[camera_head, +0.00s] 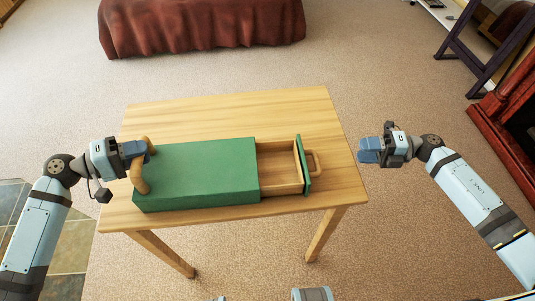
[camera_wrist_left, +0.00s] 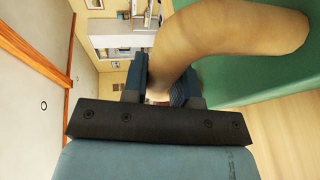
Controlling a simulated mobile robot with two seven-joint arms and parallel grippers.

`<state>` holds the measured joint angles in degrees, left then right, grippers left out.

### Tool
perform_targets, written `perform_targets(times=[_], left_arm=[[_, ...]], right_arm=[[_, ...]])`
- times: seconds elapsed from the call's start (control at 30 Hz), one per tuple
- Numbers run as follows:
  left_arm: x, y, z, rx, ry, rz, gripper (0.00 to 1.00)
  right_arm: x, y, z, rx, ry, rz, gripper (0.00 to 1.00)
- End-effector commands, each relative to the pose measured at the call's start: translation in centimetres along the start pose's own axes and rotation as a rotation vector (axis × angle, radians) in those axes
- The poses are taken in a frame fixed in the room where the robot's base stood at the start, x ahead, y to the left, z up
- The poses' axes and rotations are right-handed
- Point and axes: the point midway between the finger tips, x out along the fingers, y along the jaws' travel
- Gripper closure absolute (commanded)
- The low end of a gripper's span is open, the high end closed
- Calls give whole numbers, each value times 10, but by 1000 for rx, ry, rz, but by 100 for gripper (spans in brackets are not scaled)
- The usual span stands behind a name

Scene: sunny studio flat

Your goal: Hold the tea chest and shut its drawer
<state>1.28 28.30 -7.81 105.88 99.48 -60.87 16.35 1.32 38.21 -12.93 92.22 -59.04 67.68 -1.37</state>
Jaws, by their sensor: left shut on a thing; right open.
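The green tea chest (camera_head: 195,176) lies on the wooden table (camera_head: 225,112). Its drawer (camera_head: 279,167) sticks out to the right, well open and empty, with a green front and a wooden handle (camera_head: 314,163) on its right side. At the chest's left end is a curved wooden handle (camera_head: 139,178). My left gripper (camera_head: 137,151) is shut on this handle, which also shows in the left wrist view (camera_wrist_left: 225,30) between the fingers (camera_wrist_left: 163,88). My right gripper (camera_head: 369,150) is open and empty, to the right of the drawer handle and apart from it.
The table top is otherwise bare, with a clear strip behind the chest. A sofa with a dark red cover (camera_head: 200,25) stands at the back. Dark red furniture (camera_head: 510,110) and a dark wooden frame (camera_head: 470,50) stand at the right.

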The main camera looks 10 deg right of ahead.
Motion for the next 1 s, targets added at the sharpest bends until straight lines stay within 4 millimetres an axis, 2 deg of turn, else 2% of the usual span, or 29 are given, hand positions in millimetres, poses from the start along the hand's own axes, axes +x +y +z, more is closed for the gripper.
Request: perform_targets(times=[0.1, 0.27, 0.37, 0.8, 1.0], left_arm=[[0, 0, 0, 0, 0, 0, 94], [0, 0, 0, 0, 0, 0, 94], [0, 0, 0, 0, 0, 0, 94], [0, 0, 0, 0, -1, 1, 94], [0, 0, 0, 0, -1, 0, 94]], right_arm=[[-2, 1, -5, -32, 103, -54, 58], [2, 0, -9, -46, 156, -80, 58], [13, -1, -11, -46, 160, -78, 58], [95, -7, -23, -45, 156, -77, 58], [112, -9, -26, -45, 157, -78, 58]])
